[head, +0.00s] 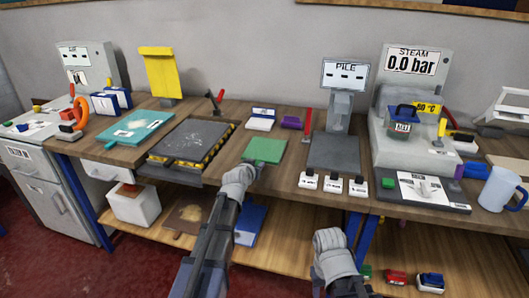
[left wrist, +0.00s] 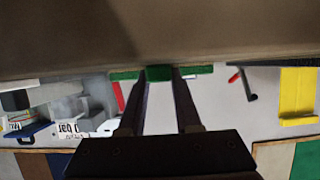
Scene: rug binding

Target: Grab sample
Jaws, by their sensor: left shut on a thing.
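The green flat square sample (head: 265,150) lies at the bench's front middle, between the dark plate and the PILE station. My left gripper (head: 252,166) reaches its near edge. In the left wrist view my left gripper (left wrist: 160,76) has its two fingers on either side of a green part of the sample (left wrist: 158,73); it is shut on it. I cannot tell whether the sample is lifted off the bench. My right gripper (head: 331,240) is low in front of the bench, apart from everything; its fingers are hidden.
The dark plate with yellow-black edging (head: 195,140) is left of the sample. The PILE station (head: 345,75) with a grey pad (head: 334,153) is right. The steam unit (head: 408,130) and a blue mug (head: 497,188) stand farther right. A lower shelf (head: 290,245) holds boxes.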

